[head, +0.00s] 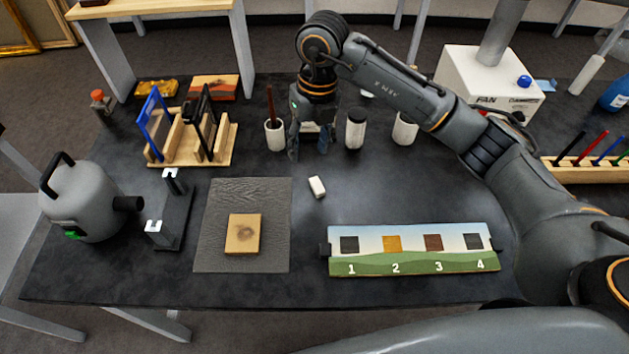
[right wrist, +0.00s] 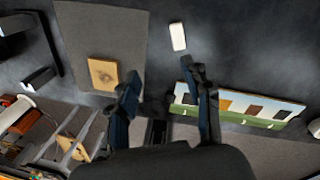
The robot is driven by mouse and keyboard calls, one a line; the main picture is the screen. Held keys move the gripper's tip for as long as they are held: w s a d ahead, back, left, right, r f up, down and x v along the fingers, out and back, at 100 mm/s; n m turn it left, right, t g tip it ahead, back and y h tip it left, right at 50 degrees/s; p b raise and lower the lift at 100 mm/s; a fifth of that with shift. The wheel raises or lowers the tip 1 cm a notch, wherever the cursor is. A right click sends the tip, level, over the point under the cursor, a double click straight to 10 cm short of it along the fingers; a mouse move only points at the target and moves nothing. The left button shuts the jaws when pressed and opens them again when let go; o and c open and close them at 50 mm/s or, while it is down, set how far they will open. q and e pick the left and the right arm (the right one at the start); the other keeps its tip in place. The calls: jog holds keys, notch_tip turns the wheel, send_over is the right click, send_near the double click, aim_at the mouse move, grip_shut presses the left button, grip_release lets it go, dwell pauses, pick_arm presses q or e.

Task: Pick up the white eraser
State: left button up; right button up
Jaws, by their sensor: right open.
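The white eraser (head: 317,187) is a small white block lying on the dark table, just right of the grey mat's upper right corner. It also shows in the right wrist view (right wrist: 178,37), at the top and beyond the fingertips. My right gripper (head: 308,150) hangs above the table behind the eraser in the head view, fingers pointing down. In the right wrist view its two fingers (right wrist: 165,80) are spread apart with nothing between them. The gripper is apart from the eraser. My left gripper is not in view.
The grey mat (head: 215,240) bears a tan block (head: 243,234). A numbered strip (head: 412,265) lies at the front right. Cups (head: 275,140) and a dark-white jar (head: 355,130) stand close beside the right gripper. A wooden rack (head: 190,150) stands at left. Table around the eraser is clear.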

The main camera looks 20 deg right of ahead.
jog(key=d+h, duration=0.1)
jog(key=d, duration=0.1)
jog(key=p, duration=0.2)
send_over(316, 182)
jog(key=shift+m, duration=0.3)
jog(key=f, duration=0.7)
jog(key=shift+s+d+f, duration=0.15)
jog(key=shift+d+f, duration=0.1)
jog(key=shift+d, duration=0.15)
jog(key=shift+a+f+p, duration=0.15)
jog(key=shift+f+p, duration=0.15)
jog(key=shift+f, duration=0.25)
jog(key=f, duration=0.1)
jog(key=f+p, duration=0.1)
jog(key=f, duration=0.1)
jog(key=shift+a+f, duration=0.3)
jog(key=shift+f, duration=0.4)
jog(key=shift+c, duration=0.2)
grip_shut()
